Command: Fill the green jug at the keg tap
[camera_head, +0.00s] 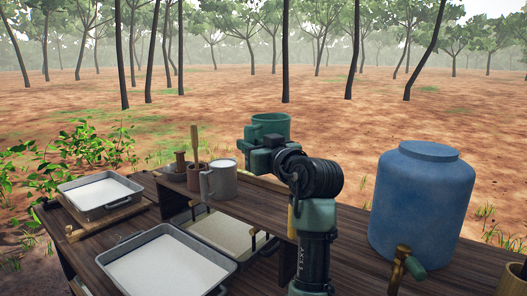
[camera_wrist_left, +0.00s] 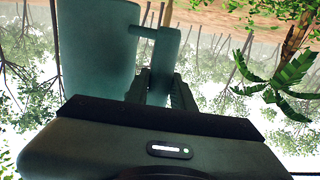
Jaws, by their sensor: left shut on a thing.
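The green jug (camera_head: 272,122) is in the air above the bench, near the middle of the head view. My left gripper (camera_head: 262,142) is shut on its handle, and the gripper and wrist hide the jug's lower part. In the left wrist view, the jug's body (camera_wrist_left: 98,45) is at the upper left and its handle (camera_wrist_left: 165,50) lies between the fingers (camera_wrist_left: 160,88). The inside of the jug cannot be seen. The blue keg (camera_head: 420,210) stands at the right of the bench, with its brown tap (camera_head: 398,266) at the lower front, apart from the jug.
A grey mug (camera_head: 222,183) with white contents stands left of my arm, beside a wooden pot with a stick (camera_head: 196,170). Trays of white liquid sit at the left (camera_head: 100,194) and front (camera_head: 165,268). A wooden container (camera_head: 513,283) is at the right edge.

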